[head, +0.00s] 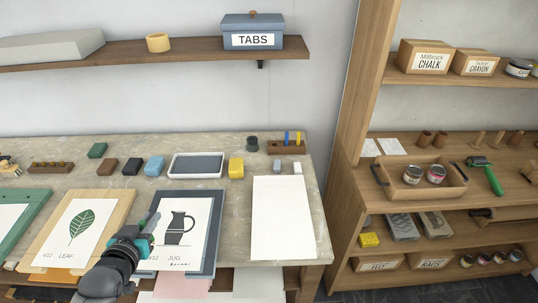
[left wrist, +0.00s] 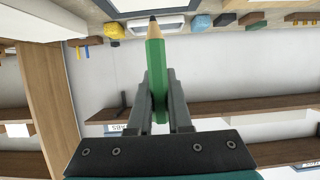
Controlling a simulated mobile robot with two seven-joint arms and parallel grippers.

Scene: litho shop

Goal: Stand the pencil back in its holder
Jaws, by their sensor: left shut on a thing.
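The green pencil (left wrist: 156,62) shows in the left wrist view, its dark point away from the palm. My left gripper (head: 147,232) is shut on it, with a finger on each side of the shaft. In the head view the gripper is over the jug print, and the pencil is hard to make out there. The wooden holder (head: 287,149) stands at the back right of the stone-topped table, with a blue and a yellow pencil upright in it. It also shows in the left wrist view (left wrist: 76,42), apart from the gripper. My right gripper is not in view.
A dark cup (head: 252,144) stands left of the holder, and a yellow block (head: 236,168) is farther left. A white sheet (head: 283,220) lies in front of the holder with a small pale block (head: 298,167) near it. A wooden shelf unit (head: 352,150) rises to the right.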

